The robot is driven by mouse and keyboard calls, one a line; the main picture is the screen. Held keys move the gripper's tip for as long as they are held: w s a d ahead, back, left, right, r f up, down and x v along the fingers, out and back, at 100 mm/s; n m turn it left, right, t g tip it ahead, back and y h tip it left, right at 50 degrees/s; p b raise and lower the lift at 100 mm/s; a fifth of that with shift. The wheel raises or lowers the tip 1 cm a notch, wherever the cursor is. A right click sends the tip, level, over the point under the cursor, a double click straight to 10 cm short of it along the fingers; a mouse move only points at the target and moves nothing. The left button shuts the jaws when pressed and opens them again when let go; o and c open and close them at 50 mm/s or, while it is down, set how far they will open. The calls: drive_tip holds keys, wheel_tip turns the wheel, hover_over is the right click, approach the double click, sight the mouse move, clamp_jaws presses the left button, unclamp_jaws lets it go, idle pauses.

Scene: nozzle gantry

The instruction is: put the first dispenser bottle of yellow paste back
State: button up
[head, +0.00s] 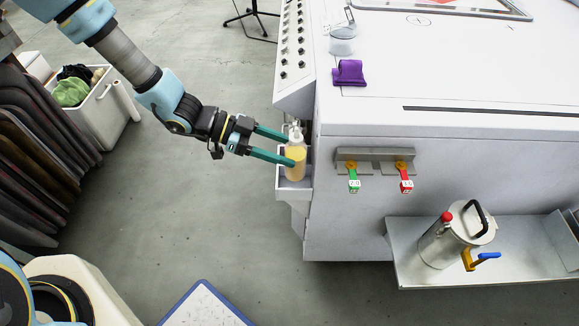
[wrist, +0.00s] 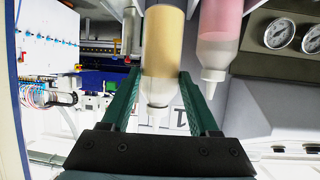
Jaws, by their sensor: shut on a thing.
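The bottle of yellow paste (head: 296,165) is upright at the small white holder (head: 293,194) on the machine's left side. My gripper (head: 291,149) has its green fingers on either side of this bottle and is shut on it. In the wrist view the yellow bottle (wrist: 163,45) is between the fingers (wrist: 160,88), with its clear nozzle end pointing down in the picture. A bottle of pink paste (wrist: 220,30) is just right of it, outside the fingers. Whether the yellow bottle's base rests on the holder floor cannot be told.
The white machine (head: 450,110) fills the right side. A bracket (head: 374,163) with green and red tagged handles is right of the holder. A metal canister (head: 457,240) stands on a low shelf (head: 530,262). A purple item (head: 349,73) lies on top.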

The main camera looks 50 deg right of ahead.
drive_tip(key=shift+f+p, duration=0.3)
drive_tip(key=shift+f, duration=2.4)
drive_tip(key=o, duration=0.6)
drive_tip(key=shift+o, duration=0.2)
drive_tip(key=b+v, duration=0.1)
drive_tip(key=v, duration=1.1)
drive_tip(key=shift+b, duration=0.35)
